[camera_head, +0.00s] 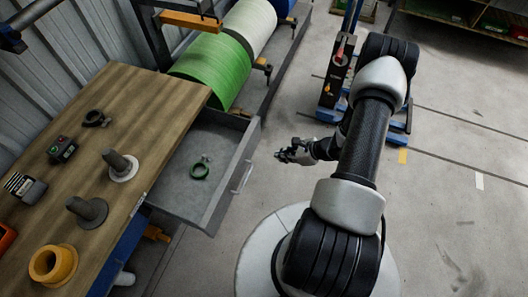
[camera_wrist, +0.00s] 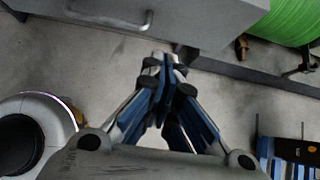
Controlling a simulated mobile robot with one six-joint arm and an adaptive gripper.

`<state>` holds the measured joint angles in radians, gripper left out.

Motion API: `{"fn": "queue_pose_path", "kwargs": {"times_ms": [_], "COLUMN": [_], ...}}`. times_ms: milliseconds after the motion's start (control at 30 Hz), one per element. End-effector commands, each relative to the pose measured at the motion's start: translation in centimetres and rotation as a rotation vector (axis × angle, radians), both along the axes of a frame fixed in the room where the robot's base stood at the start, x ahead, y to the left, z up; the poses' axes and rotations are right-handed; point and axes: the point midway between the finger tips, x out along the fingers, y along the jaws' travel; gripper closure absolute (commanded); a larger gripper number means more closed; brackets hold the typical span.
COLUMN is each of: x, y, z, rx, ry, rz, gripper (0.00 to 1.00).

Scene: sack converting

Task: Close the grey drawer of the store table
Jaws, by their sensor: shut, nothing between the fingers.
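The grey drawer (camera_head: 220,153) of the store table (camera_head: 150,95) stands pulled out to the right of the wooden top.
On the table top stand a yellow flanged spool (camera_head: 53,265), two grey spindles (camera_head: 120,165), a small device (camera_head: 62,150) and a black clamp (camera_head: 96,118). Green and white rolls (camera_head: 213,70) lie behind the drawer. A blue-footed stand (camera_head: 335,85) is beyond my arm. Floor at right is clear.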

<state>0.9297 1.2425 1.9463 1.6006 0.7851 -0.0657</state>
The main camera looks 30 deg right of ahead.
Motion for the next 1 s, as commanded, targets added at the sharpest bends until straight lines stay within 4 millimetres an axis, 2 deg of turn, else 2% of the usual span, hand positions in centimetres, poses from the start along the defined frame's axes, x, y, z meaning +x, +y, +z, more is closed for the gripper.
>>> {"fn": "queue_pose_path", "kwargs": {"times_ms": [500,700,1000], "x": [5.5,7.8,8.5], "y": [4.5,6.2,6.7], "z": [-7.2,-6.8,-6.6], "rx": [0.001,-0.001,-0.001], "ry": [-0.001,-0.002,-0.002], "rz": [0.008,0.007,0.004], "gripper": [1.00,1.00,1.00]}}
